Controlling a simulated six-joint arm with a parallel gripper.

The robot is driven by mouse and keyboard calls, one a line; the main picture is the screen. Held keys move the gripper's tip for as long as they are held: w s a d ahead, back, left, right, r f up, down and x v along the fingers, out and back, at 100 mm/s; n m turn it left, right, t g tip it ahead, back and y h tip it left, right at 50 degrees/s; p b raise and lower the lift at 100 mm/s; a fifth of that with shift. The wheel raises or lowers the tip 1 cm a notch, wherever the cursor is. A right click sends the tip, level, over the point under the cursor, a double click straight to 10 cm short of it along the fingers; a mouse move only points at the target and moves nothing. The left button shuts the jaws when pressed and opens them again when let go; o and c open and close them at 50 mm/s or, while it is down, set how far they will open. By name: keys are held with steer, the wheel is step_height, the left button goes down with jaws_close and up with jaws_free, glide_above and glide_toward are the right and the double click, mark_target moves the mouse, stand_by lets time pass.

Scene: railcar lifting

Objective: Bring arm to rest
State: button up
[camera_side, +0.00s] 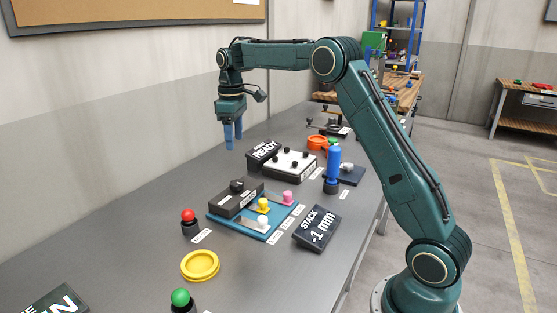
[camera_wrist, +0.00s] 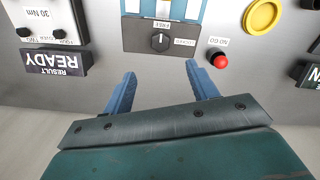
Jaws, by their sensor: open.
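My gripper (camera_side: 233,136) hangs from my arm above the grey table (camera_side: 120,228), with its blue fingers pointing down. In the wrist view the two blue fingers (camera_wrist: 160,92) stand apart with nothing between them. The gripper is open and empty. It is clear of the objects on the table and sits toward the wall side, behind the black box with a knob (camera_side: 237,198).
A READY sign (camera_side: 263,154), a white box with black knobs (camera_side: 293,163), a blue cylinder (camera_side: 333,165) and a "STACK -1 mm" sign (camera_side: 318,228) stand on the table. A red button (camera_side: 188,216), yellow ring (camera_side: 200,265) and green button (camera_side: 180,298) are nearer. The wall (camera_side: 120,110) runs behind.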

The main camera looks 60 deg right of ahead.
steer(key=shift+r, duration=0.15)
steer(key=s+a+r+m+t, duration=0.1)
steer(key=s+a+r, duration=0.4)
steer(key=s, duration=0.3)
steer(key=s+a+r+m+t, duration=0.15)
steer(key=s+a+r, duration=0.3)
steer(key=s, duration=0.45)
steer(key=s+a+f+t, duration=0.1)
steer(key=s+a+f, duration=0.1)
steer(key=s, duration=0.7)
steer(key=s+a+f+m+t, duration=0.1)
steer(key=s+a+f+t, duration=0.1)
steer(key=s+f, duration=0.3)
steer(key=s+a, duration=0.1)
steer(key=s, duration=0.3)
steer(key=shift+s+a, duration=0.2)
steer(key=shift+a, duration=0.1)
